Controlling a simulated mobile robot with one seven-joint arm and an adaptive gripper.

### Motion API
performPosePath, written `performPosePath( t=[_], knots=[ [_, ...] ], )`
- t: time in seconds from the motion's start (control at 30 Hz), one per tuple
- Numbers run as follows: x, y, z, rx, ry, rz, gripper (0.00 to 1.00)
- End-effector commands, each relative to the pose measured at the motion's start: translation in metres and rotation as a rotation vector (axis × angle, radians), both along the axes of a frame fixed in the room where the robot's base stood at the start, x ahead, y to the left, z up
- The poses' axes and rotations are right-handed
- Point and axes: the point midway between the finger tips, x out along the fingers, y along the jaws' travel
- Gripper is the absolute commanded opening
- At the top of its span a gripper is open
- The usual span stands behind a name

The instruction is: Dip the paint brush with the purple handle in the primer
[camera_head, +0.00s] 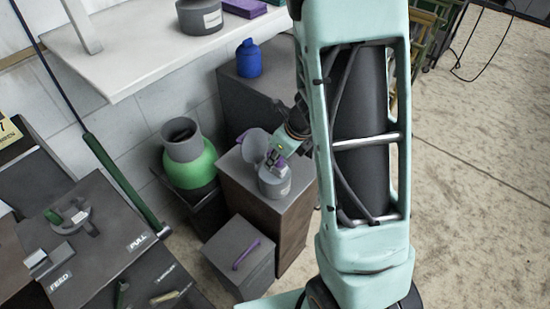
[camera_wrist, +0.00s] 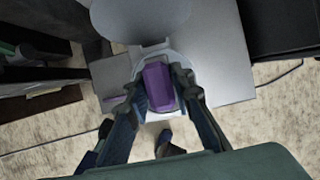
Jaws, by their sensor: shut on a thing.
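My gripper (camera_head: 279,158) is shut on the purple handle of the paint brush (camera_wrist: 159,86), with a finger on each side in the wrist view. It is directly over a small grey tin (camera_head: 275,184), which seems to be the primer. The tin stands on a tall brown pedestal with a grey top (camera_head: 240,179). A round grey lid or disc (camera_head: 255,144) stands tilted behind the tin; it also shows in the wrist view (camera_wrist: 140,18). The bristles are hidden, so I cannot tell how deep they are in the tin.
A green and grey container (camera_head: 190,160) stands left of the pedestal. A lower grey box (camera_head: 238,258) with a purple bar on top is in front. A blue bottle (camera_head: 249,58) stands behind. A white shelf (camera_head: 150,45) holds a dark tin (camera_head: 199,17). Open floor lies to the right.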

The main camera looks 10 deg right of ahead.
Motion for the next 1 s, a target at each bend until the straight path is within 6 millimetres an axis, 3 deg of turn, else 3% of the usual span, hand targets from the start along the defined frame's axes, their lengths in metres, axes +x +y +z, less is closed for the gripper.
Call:
performPosePath(
  t=[0.6,1.0],
  knots=[
    [-0.001,0.000,-0.001,0.000,0.002,0.000,0.02],
    [0.000,0.000,0.031,-0.001,0.001,0.001,0.02]
  ],
)
